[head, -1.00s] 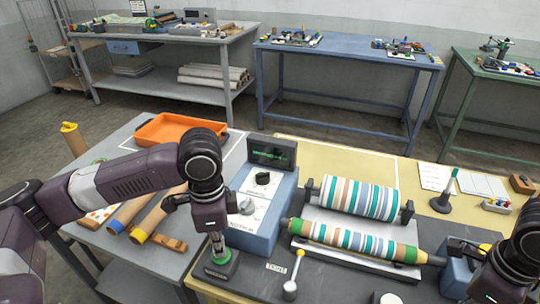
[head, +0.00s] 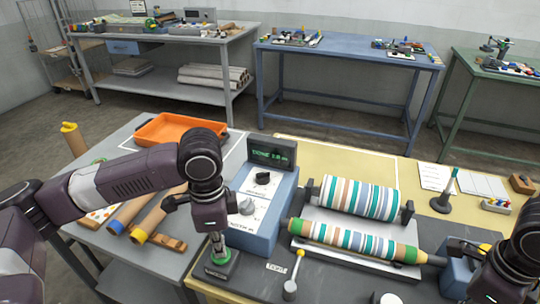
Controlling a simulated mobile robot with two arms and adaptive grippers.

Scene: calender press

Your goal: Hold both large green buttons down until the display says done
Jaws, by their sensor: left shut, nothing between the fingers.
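My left gripper (head: 219,250) is shut and empty, pointing straight down. Its fingertips are at the left green button (head: 221,258), which sits on a dark square base and is partly hidden by the fingers. I cannot tell whether the button is pushed in. The display (head: 271,152) on the blue control box shows a line of small green text that I cannot read surely. My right gripper (head: 470,252) is at the right edge, mostly hidden by my own arm; its fingertips and the right green button are not clearly seen.
Striped rollers (head: 358,198) lie on the press to the right of the control box (head: 265,220). An orange tray (head: 180,129) and cardboard tubes (head: 132,208) are on the left table.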

